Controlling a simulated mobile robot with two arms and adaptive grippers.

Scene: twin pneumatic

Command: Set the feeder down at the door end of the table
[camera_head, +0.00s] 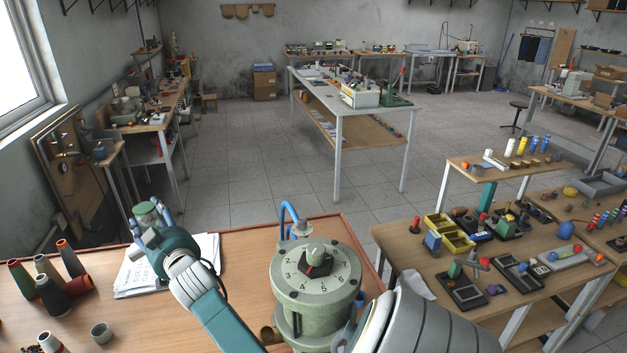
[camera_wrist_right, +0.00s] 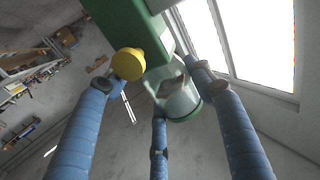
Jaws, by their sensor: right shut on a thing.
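My right gripper (camera_head: 145,222) is at the left of the head view, above the papers on the near wooden table (camera_head: 255,246). Its blue fingers close around a small green thing (camera_head: 147,209), apparently the feeder. In the right wrist view, the feeder shows as a green body (camera_wrist_right: 115,35) with a yellow knob (camera_wrist_right: 128,64) and a clear cup (camera_wrist_right: 182,100). Three blue fingers of the right gripper (camera_wrist_right: 160,110) surround it. The feeder looks raised off the table. Fingers and wrist hide part of it in the head view. My left gripper is not in view.
A green drum with a numbered dial (camera_head: 316,262) stands on the near table, right of the arm. Thread cones (camera_head: 50,296) and a small cup (camera_head: 101,333) are at its left. Papers (camera_head: 205,247) lie mid-table. A crowded bench (camera_head: 400,262) stands at right; open floor lies beyond.

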